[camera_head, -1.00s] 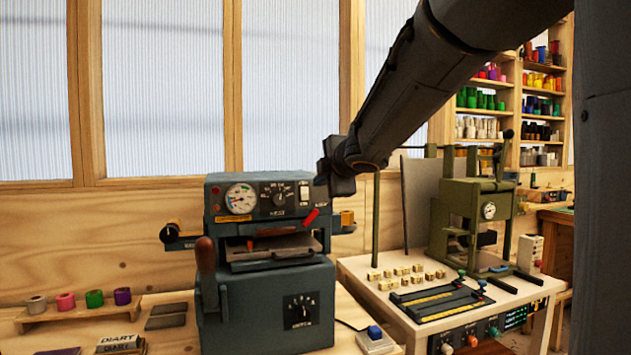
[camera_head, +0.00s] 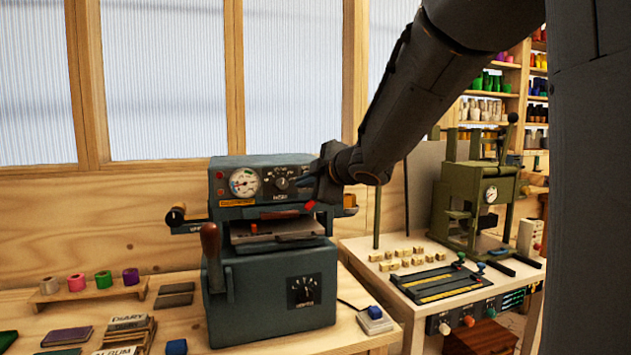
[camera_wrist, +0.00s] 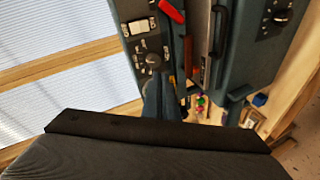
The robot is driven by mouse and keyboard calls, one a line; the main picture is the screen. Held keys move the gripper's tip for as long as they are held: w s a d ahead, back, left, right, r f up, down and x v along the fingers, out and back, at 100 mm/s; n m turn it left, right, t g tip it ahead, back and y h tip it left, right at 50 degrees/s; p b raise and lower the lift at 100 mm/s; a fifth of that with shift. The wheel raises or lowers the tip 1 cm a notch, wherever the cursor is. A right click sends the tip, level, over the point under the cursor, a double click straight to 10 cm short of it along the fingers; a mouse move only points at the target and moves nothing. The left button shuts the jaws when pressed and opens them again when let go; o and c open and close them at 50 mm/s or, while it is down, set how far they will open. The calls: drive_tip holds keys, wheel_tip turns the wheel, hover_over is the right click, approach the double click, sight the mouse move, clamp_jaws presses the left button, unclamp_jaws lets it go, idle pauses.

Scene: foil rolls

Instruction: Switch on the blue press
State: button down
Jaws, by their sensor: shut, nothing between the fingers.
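The blue press (camera_head: 270,285) is a dark teal-blue machine on the wooden bench. Its upper panel carries a round gauge (camera_head: 244,182) and a black knob (camera_head: 281,183). In the wrist view, a white rocker switch (camera_wrist: 138,27) lies on the panel beside the knob (camera_wrist: 153,60), near a red lever (camera_wrist: 172,11). My gripper (camera_head: 322,180) is at the right end of the panel and hides the switch in the head view. It is shut and empty; its fingers (camera_wrist: 160,98) point at the panel in the wrist view. I cannot tell whether they touch it.
A green press (camera_head: 475,205) stands on a side table at right. Foil rolls (camera_head: 104,279) sit on a small rack at left, with books (camera_head: 130,330) in front. A small box with a blue button (camera_head: 375,315) is right of the blue press.

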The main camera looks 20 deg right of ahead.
drive_tip(key=w+a+f+m+t+y+p, duration=0.1)
drive_tip(key=a+f+m+y+p, duration=0.1)
drive_tip(key=a+f+m+y, duration=0.15)
drive_tip(key=s+d+f+m+t+h+p, duration=0.2)
drive_tip(key=d+m+t+h, duration=0.5)
drive_tip(key=m, duration=0.6)
drive_tip(key=shift+s+d+f+t+p, duration=0.3)
drive_tip(key=shift+s+d+f+p, duration=0.15)
drive_tip(key=shift+s+d, duration=0.4)
drive_tip(key=shift+w+d, duration=0.1)
drive_tip(key=f+p+x, duration=0.1)
drive_tip(key=p+x, duration=0.2)
drive_tip(key=x, duration=0.3)
drive_tip(key=w+f+p+x, duration=0.1)
drive_tip(key=p+x, duration=0.1)
drive_tip(key=x, duration=0.4)
drive_tip(key=shift+w+p, duration=0.4)
drive_tip(key=shift+w, duration=0.05)
drive_tip(key=shift+w+f+b, duration=0.1)
drive_tip(key=shift+f+b, duration=0.2)
drive_tip(key=shift+b, duration=0.05)
